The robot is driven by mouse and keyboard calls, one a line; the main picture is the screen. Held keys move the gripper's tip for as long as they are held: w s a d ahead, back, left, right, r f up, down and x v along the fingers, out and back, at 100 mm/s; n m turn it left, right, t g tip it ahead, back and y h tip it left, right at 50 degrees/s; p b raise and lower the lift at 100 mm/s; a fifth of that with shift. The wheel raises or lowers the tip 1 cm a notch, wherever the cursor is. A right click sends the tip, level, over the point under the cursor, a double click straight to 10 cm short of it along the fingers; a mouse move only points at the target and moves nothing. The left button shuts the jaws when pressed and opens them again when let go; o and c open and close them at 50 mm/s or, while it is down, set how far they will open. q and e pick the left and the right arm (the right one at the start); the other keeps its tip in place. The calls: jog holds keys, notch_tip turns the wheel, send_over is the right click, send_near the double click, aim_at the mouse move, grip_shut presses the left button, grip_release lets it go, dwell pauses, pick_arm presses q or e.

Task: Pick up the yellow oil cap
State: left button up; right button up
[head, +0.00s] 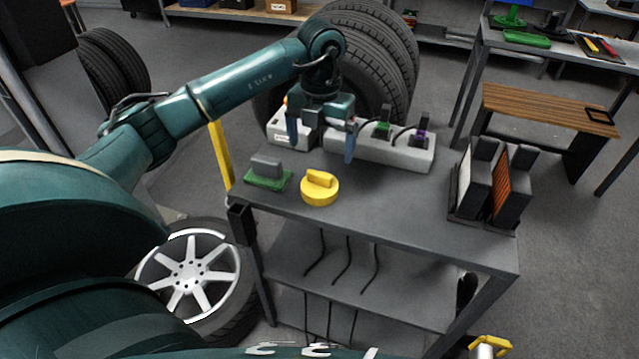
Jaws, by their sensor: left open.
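The yellow oil cap (320,188) sits on the grey top of a cart (400,210), near its front left edge. It is round with a raised grip on top. My left gripper (321,145) is open above the cart, just behind the cap in the picture. Its two blue-grey fingers point down on either side of an empty gap, and it appears apart from the cap. My right gripper does not show.
A green-based grey block (267,170) sits left of the cap. A light grey box with connectors (385,149) stands behind it. Upright dark modules (490,180) stand at the cart's right end.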

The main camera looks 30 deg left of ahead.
aim_at(319, 173)
pick_arm(q)
notch_tip(319, 173, down, 5)
jog(key=shift+s+f+p, duration=0.15)
jog(key=shift+f+p, duration=0.35)
jog(key=shift+f, duration=2.15)
jog(key=shift+c, duration=0.5)
jog(key=c, duration=1)
